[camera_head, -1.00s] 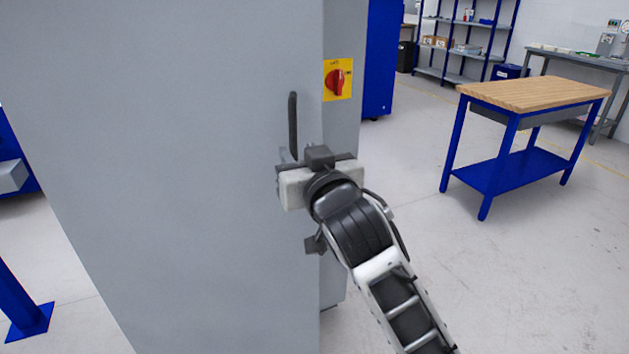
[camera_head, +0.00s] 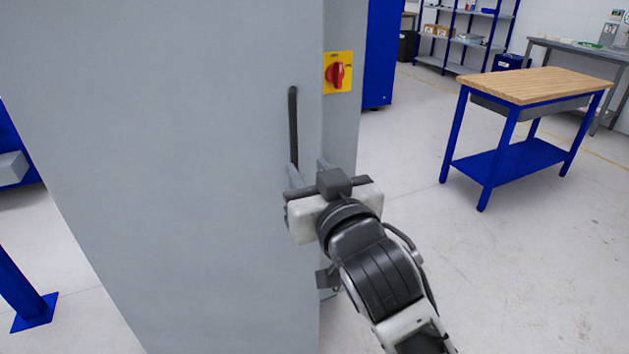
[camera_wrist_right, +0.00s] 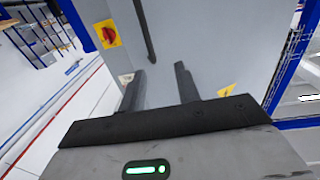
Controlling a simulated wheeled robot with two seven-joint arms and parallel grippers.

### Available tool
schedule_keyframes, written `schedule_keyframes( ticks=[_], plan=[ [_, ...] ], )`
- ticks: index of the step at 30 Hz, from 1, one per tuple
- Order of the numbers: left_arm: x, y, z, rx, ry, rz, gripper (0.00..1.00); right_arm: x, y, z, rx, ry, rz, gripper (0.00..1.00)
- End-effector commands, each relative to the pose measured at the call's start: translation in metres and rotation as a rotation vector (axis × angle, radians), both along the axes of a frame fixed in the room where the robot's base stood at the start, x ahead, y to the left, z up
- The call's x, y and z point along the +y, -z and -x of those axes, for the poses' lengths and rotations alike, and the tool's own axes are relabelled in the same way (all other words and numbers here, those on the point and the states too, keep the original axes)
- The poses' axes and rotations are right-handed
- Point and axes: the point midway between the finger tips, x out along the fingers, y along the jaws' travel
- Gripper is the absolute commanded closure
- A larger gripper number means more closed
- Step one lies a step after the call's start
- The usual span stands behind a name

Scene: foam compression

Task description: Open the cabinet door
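The grey cabinet door (camera_head: 170,170) fills the left and middle of the head view and looks closed. Its dark vertical handle (camera_head: 293,125) is near the right edge of the front face. It also shows at the top of the right wrist view (camera_wrist_right: 145,30). My right gripper (camera_head: 307,163) is at the lower end of the handle, its two fingers apart. In the right wrist view the gripper (camera_wrist_right: 160,78) has empty space between its fingers, and the handle's lower end lies beyond that gap. Contact cannot be told. My left gripper is out of view.
A red rotary switch on a yellow plate (camera_head: 338,72) is on the cabinet's side, right of the handle. A blue workbench with a wooden top (camera_head: 535,85) stands at the right. The floor between it and the cabinet is clear.

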Motion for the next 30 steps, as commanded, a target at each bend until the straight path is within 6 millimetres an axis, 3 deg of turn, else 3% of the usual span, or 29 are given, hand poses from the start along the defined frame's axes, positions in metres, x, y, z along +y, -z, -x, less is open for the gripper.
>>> schedule_keyframes(
  ticks=[10, 24, 27, 28, 30],
  plan=[
    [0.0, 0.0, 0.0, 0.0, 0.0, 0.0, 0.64, -0.005, 0.001, 0.021, 0.002, -0.001, 0.0, 0.68],
    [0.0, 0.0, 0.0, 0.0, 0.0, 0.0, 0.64, -0.005, 0.001, 0.022, 0.002, 0.0, 0.001, 0.68],
    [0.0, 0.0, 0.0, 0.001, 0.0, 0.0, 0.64, -0.006, 0.003, 0.022, 0.005, 0.001, 0.002, 0.95],
    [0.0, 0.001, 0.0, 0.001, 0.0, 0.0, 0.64, -0.006, 0.005, 0.022, 0.008, 0.001, 0.004, 1.0],
    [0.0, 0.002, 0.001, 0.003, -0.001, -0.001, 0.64, -0.009, 0.013, 0.022, 0.021, 0.004, 0.01, 1.0]
  ],
)
